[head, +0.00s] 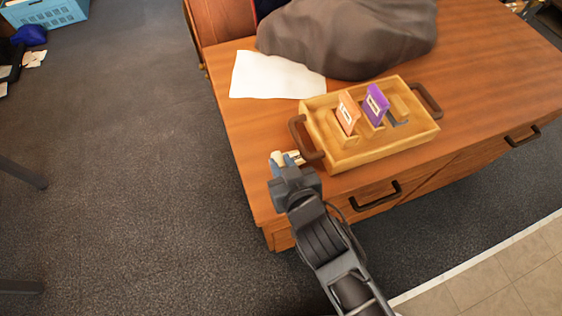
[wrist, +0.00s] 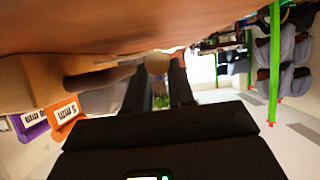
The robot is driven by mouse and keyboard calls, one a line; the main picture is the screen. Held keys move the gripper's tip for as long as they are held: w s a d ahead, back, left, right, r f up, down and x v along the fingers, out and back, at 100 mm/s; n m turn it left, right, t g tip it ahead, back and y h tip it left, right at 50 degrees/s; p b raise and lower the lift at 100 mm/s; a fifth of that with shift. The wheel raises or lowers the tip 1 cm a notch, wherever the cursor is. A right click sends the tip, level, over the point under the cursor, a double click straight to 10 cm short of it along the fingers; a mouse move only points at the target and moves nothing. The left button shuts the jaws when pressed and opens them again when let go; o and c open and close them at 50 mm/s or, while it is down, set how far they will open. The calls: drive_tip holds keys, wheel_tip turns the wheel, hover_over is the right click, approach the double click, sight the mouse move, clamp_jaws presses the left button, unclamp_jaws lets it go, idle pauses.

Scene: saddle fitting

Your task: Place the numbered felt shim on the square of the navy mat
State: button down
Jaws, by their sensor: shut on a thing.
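Two numbered felt shims, one orange (head: 348,113) and one purple (head: 377,104), stand upright in slots of a wooden tray (head: 375,157). Their white labels also show at the left of the wrist view, orange (wrist: 66,115) and purple (wrist: 30,124); I cannot read the numbers surely. My gripper (head: 287,159) is at the table's front left edge, just left of the tray. It is shut on a small cream thing (wrist: 157,63), whose kind I cannot tell. I cannot make out a navy mat with a square.
The tray's brown left handle (head: 301,134) is close to my gripper. A white sheet (head: 275,76) and a grey draped bulk (head: 345,38) lie behind on the wooden table (head: 240,135). Drawer handles (head: 376,197) stick out at the front.

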drive_tip(key=shift+w+a+f, duration=0.15)
drive_tip(key=shift+w+f, duration=0.25)
drive_tip(key=shift+f, duration=0.35)
drive_tip(key=shift+f, duration=0.1)
drive_tip(key=shift+f, duration=0.15)
drive_tip(key=c, duration=1)
unclamp_jaws()
drive_tip(key=shift+o, duration=0.2)
drive_tip(key=shift+r, duration=0.25)
drive_tip(key=v, duration=1.2)
drive_tip(key=shift+b, duration=0.3)
